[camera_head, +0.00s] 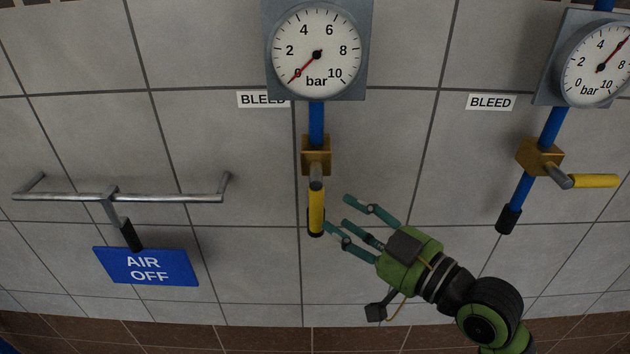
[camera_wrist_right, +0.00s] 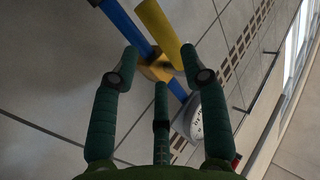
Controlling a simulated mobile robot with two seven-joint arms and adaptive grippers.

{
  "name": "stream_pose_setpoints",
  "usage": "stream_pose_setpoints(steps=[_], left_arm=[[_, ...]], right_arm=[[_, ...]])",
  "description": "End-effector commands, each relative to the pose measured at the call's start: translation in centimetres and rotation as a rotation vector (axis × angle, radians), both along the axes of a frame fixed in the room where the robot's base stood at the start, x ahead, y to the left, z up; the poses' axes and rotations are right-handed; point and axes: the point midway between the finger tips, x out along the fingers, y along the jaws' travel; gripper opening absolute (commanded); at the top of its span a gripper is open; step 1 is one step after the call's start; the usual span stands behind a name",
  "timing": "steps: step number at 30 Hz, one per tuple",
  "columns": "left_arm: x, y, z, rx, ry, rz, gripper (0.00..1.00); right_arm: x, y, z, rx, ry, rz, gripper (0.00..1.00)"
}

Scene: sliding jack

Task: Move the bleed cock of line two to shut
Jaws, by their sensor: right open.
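Two bleed cocks show in the head view, and no line number is readable on either. The middle cock has a brass body (camera_head: 316,155) on a blue pipe, and its yellow lever (camera_head: 316,208) hangs down along the pipe. The right-hand cock has a brass body (camera_head: 541,157), and its yellow lever (camera_head: 594,181) points right, across its slanting blue pipe. My right gripper (camera_head: 340,212) is open and empty, its fingertips just right of the middle lever. The wrist view shows a yellow lever (camera_wrist_right: 159,28) beyond the spread fingers. My left gripper is out of view.
The middle gauge (camera_head: 317,52) reads about 0 bar; the right gauge (camera_head: 598,72) reads about 6. "BLEED" labels (camera_head: 490,102) are on the tiled wall. A grey T-bar handle (camera_head: 160,198) stands out at left above a blue "AIR OFF" sign (camera_head: 146,266).

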Motion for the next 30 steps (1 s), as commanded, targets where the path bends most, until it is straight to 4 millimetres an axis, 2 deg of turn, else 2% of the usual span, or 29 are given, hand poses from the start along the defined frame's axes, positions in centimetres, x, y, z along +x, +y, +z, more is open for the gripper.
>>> stream_pose_setpoints(steps=[2,11,17,25,26,27,29,30], left_arm=[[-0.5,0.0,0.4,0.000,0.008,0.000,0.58],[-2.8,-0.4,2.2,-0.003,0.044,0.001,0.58],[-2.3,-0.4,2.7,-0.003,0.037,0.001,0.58],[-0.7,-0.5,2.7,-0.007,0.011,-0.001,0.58],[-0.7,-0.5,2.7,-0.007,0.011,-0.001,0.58],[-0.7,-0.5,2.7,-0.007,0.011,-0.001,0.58],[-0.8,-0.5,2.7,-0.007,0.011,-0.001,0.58],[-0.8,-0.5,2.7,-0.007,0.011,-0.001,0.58]], right_arm=[[0.2,0.5,0.5,0.002,-0.005,0.006,0.45],[3.4,3.6,0.6,0.004,-0.004,0.005,0.45],[4.6,4.8,0.3,0.002,-0.004,0.004,0.45],[4.8,5.0,0.1,0.001,-0.004,0.004,0.45],[4.8,5.0,0.1,0.001,-0.004,0.004,0.41],[4.8,5.0,0.1,0.001,-0.004,0.003,0.25],[4.8,5.0,0.1,0.001,-0.004,0.003,0.01],[4.8,5.0,0.1,0.001,-0.004,0.003,0.00]])
